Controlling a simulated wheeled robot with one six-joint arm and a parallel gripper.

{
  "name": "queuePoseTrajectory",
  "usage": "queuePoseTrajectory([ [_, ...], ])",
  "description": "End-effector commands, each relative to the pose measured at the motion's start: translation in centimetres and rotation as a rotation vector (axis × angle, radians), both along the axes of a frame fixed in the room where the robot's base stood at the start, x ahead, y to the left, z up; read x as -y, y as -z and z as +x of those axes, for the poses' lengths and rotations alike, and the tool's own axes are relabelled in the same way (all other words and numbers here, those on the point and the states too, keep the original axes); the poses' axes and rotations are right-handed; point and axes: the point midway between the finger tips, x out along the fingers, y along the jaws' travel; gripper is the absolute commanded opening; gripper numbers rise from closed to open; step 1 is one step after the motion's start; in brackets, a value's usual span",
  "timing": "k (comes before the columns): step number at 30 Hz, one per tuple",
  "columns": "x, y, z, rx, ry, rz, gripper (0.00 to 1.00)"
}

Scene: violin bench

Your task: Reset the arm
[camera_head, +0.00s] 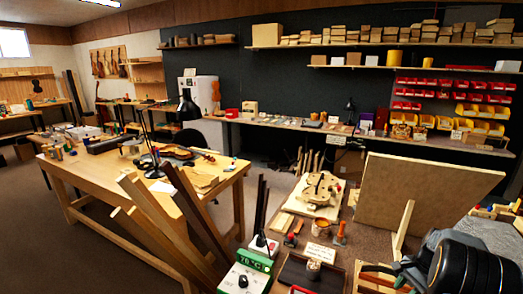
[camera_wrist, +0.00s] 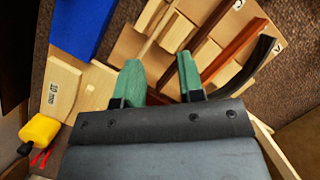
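My gripper (camera_wrist: 161,80) shows in the wrist view with two green fingertips spread apart and nothing held between them. Below and ahead of it are pale wooden blocks and dark and reddish-brown wooden strips (camera_wrist: 233,50) on a tan board. I cannot tell how far above them the fingers are. In the head view a dark part of my arm is at the lower right corner, and the gripper itself is not visible there.
The wrist view shows a blue block (camera_wrist: 83,27), a wooden block marked 10 mm (camera_wrist: 62,88) and a yellow-handled tool (camera_wrist: 39,131). In the head view, an upright tan board (camera_head: 425,190) stands near my arm. A violin (camera_head: 180,154) lies on the left workbench (camera_head: 95,170).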

Motion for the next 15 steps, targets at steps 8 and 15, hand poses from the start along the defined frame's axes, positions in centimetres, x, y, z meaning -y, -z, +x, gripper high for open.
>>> queuePoseTrajectory([
  [8, -6.2, -3.2, -2.4, 0.072, -0.308, -0.092, 0.35],
  [15, -15.0, -7.7, -6.7, 0.191, -0.704, -0.223, 0.35],
])
